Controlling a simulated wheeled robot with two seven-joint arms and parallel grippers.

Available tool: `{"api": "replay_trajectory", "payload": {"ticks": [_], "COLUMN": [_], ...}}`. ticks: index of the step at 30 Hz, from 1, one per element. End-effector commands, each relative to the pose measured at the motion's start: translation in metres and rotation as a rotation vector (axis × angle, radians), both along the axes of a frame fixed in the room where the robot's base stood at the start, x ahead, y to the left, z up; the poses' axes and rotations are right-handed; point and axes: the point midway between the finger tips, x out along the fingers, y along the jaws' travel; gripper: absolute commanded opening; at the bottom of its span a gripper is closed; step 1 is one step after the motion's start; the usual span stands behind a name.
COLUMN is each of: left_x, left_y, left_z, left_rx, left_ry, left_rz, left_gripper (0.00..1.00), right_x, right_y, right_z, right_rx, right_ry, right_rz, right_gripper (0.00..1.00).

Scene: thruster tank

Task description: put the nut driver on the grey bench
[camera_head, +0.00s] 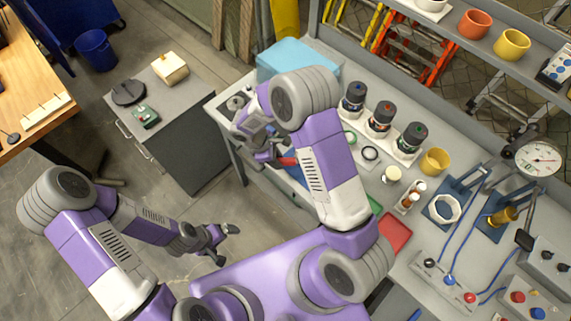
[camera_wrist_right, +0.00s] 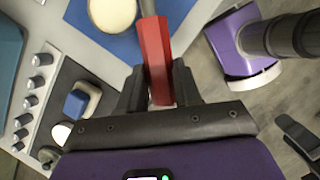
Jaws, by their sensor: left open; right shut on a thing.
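The nut driver has a red handle (camera_wrist_right: 155,62) and a grey shaft. My right gripper (camera_wrist_right: 158,88) is shut on the handle in the right wrist view, with the shaft pointing away from it. In the head view a bit of the red handle (camera_head: 288,161) shows beside my right gripper (camera_head: 270,155), over the left end of the grey bench (camera_head: 407,262). My right arm hides much of that area. I cannot tell whether the driver touches the surface. My left gripper (camera_head: 226,243) is open and empty, low over the floor, apart from the bench.
A blue mat (camera_wrist_right: 205,22) and a device with knobs (camera_wrist_right: 28,100) lie near the driver. A light blue box (camera_head: 297,60), dark jars (camera_head: 380,116) and a red tray (camera_head: 396,232) stand on the bench. A grey cabinet (camera_head: 190,128) stands left, across a floor gap.

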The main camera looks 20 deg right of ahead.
Motion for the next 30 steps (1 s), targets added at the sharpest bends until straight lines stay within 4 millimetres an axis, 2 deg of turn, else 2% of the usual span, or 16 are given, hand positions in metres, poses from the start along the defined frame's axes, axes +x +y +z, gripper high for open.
{"api": "replay_trajectory", "payload": {"ticks": [7,13,24,25,30], "left_x": [0.0,0.0,0.0,0.0,0.0], "left_y": [0.0,0.0,0.0,0.0,0.0], "left_z": [0.0,0.0,-0.004,-0.004,-0.003], "left_rx": [0.0,0.0,0.0,0.0,0.0], "left_ry": [0.0,0.0,0.0,0.0,0.0], "left_rz": [0.0,0.0,0.0,0.0,0.0], "left_gripper": [1.0,1.0,1.0,1.0,1.0], "right_x": [0.0,0.0,0.001,0.0,0.0], "right_y": [0.0,0.0,0.0,0.0,0.0], "right_z": [-0.022,-0.048,-0.053,-0.053,-0.052], "right_rx": [0.0,0.0,0.0,0.001,0.001], "right_ry": [0.0,-0.001,-0.002,-0.003,-0.003], "right_rz": [-0.003,-0.004,-0.005,-0.005,-0.005], "right_gripper": [0.0,0.0,0.0,0.36,0.59]}}
